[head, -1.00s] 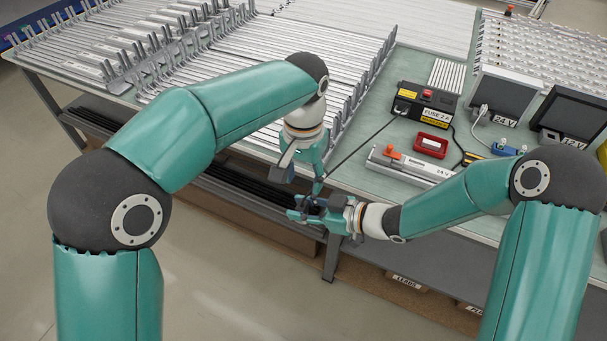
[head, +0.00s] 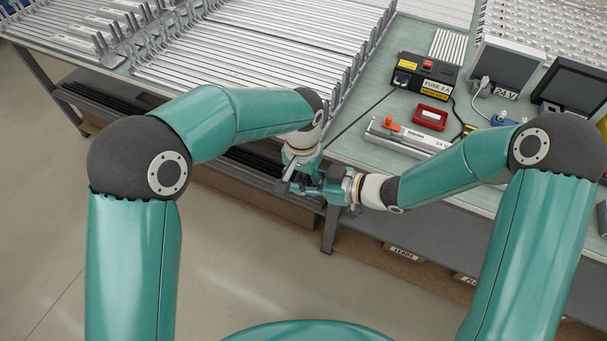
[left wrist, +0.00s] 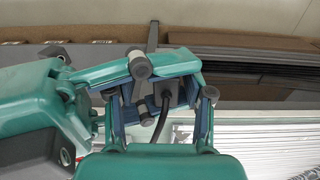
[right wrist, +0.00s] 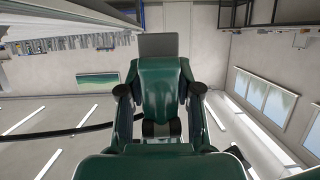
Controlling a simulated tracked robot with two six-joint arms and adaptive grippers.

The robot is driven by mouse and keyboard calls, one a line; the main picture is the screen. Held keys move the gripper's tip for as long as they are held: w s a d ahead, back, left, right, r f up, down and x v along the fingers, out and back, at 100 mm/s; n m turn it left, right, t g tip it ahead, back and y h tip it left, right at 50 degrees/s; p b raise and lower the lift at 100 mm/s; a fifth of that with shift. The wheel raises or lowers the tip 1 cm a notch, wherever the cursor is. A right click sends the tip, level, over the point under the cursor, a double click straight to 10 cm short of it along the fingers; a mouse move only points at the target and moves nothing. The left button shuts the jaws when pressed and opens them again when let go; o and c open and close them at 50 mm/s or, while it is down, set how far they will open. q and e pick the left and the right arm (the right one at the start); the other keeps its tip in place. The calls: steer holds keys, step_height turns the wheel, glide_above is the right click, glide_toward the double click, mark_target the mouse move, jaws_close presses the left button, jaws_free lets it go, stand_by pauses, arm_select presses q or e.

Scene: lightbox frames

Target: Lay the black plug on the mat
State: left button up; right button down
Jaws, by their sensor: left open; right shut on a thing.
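The black plug (left wrist: 173,92) is a small dark block in the left wrist view, with a black cable (left wrist: 161,126) curving from it. My right gripper (head: 306,187) is shut on it in front of the bench's near edge. My left gripper (left wrist: 160,94) is open, its two fingers on either side of the plug and the right gripper's jaws. I cannot tell if they touch it. In the head view the left gripper (head: 296,181) meets the right one and the plug is hidden. In the right wrist view the left gripper blocks the plug. I cannot make out a separate mat.
The cable (head: 362,119) runs to a black fuse box (head: 426,76) on the bench. Metal rails (head: 270,60) cover the bench's left part. A shelf (head: 400,228) lies below.

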arm_select(q)
jaws_close()
arm_select(e)
steer(key=c, duration=0.7)
jaws_free()
